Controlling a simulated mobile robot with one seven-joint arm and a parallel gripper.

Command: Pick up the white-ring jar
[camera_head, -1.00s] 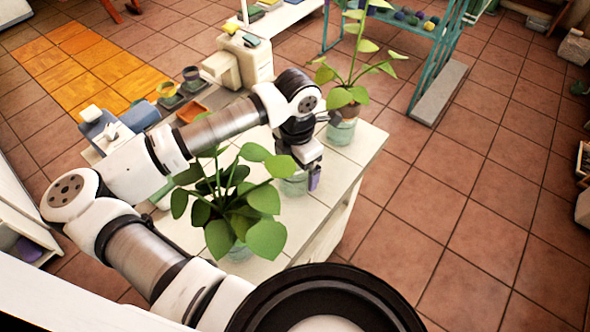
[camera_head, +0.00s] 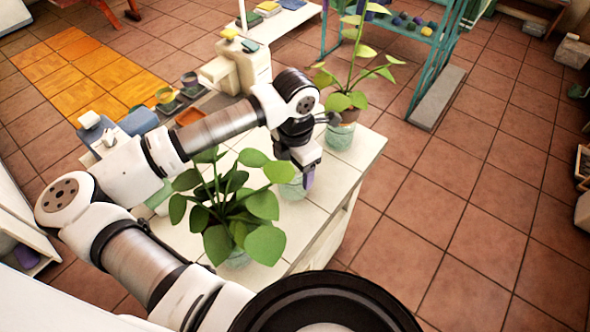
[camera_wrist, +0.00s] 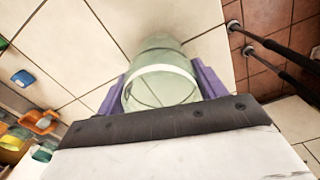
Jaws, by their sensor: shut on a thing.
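The white-ring jar is a pale green, see-through glass jar with a white band around it. In the wrist view the jar (camera_wrist: 160,85) is between the two purple fingers of my gripper (camera_wrist: 160,88), one on each side. In the head view the jar (camera_head: 293,189) shows only partly, below my gripper (camera_head: 303,176) and behind the leaves of a plant. My gripper is shut on the jar. I cannot tell whether its base touches the white tiled counter (camera_head: 318,222).
A leafy plant in a glass jar (camera_head: 236,258) stands on the counter, nearer the camera. A tall plant in another jar (camera_head: 340,136) stands at the far right corner. An orange tray (camera_head: 190,115) and several small containers lie beyond.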

